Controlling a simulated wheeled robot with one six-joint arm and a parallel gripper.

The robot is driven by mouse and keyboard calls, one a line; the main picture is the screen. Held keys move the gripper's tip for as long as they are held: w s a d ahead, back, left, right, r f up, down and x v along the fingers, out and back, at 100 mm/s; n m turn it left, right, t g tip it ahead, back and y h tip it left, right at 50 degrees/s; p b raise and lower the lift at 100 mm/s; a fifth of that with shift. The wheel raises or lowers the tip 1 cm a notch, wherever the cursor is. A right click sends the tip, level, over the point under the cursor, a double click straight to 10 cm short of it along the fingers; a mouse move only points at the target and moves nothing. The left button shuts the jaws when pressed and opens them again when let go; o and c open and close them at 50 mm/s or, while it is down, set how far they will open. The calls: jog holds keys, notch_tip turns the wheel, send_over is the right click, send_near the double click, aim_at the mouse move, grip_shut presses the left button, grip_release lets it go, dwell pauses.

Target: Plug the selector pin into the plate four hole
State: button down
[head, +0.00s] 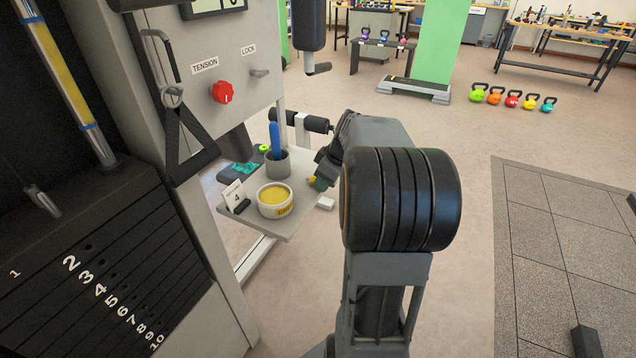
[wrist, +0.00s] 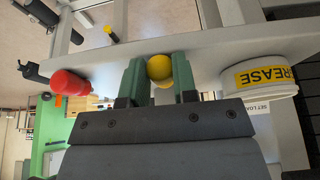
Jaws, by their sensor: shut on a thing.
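The selector pin has a round yellow knob (wrist: 159,68), which sits between the green fingertips of my gripper (wrist: 159,80) in the wrist view. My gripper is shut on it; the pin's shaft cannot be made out. The weight stack (head: 150,250) is at the lower left, well apart from my gripper. Its plate four (head: 101,289) carries a white 4; small dark holes run beside the numbers.
The shelf (head: 283,228) holds a grease tub (head: 276,201), a grey cup (head: 278,164) with a blue-handled thing, and a card marked 4 (head: 235,196). A red-ended thing (wrist: 68,83) shows in the wrist view. A black strap handle (head: 185,135) hangs above, between stack and shelf.

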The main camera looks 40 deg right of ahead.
jog(key=shift+r+p, duration=2.5)
jog(key=shift+r, duration=1.05)
